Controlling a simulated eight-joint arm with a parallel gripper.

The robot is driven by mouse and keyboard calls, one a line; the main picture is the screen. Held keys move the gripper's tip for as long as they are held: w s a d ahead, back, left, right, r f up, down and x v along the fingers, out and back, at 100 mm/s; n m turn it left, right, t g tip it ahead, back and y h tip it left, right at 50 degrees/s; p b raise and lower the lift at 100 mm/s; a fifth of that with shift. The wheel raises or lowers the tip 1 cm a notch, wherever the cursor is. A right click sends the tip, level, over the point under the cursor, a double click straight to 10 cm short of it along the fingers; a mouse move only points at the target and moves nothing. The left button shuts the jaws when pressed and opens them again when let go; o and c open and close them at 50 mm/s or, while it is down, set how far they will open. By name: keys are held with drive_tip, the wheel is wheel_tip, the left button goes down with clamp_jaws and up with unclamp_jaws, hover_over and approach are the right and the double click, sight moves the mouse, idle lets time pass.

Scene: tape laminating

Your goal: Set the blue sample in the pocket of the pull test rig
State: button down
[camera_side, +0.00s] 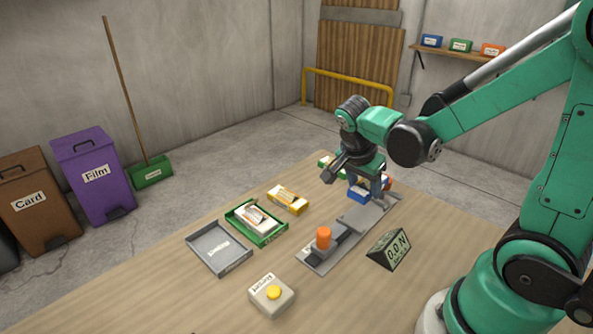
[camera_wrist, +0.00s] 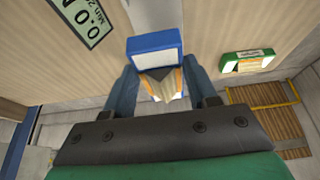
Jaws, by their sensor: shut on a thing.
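The blue sample (camera_side: 357,194) is between the jaws of my gripper (camera_side: 369,187), low over the far end of the pull test rig (camera_side: 355,219). In the wrist view the blue sample (camera_wrist: 153,42) shows a blue edge and pale face between the two fingers of my gripper (camera_wrist: 161,70), which are shut on it. I cannot tell whether it touches the rig or the table. The rig is a long grey plate with an orange knob (camera_side: 323,237) at its near end. Its pocket is not clearly visible; my gripper and the sample cover part of the far end.
A force display (camera_side: 392,250) reading 0.0 N stands right of the rig. A green sample (camera_side: 326,162) lies behind, and an orange piece (camera_side: 388,183) shows beside my gripper. A yellow box (camera_side: 287,199), green tray (camera_side: 235,222), grey tray (camera_side: 234,264) and button box (camera_side: 271,300) are left and in front.

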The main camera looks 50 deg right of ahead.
sight(361, 217)
drive_tip(key=shift+f, duration=2.55)
drive_tip(key=shift+f, duration=0.7)
drive_tip(key=shift+c, duration=0.9)
unclamp_jaws()
drive_tip(key=shift+r, duration=0.1)
drive_tip(key=shift+v, duration=2.75)
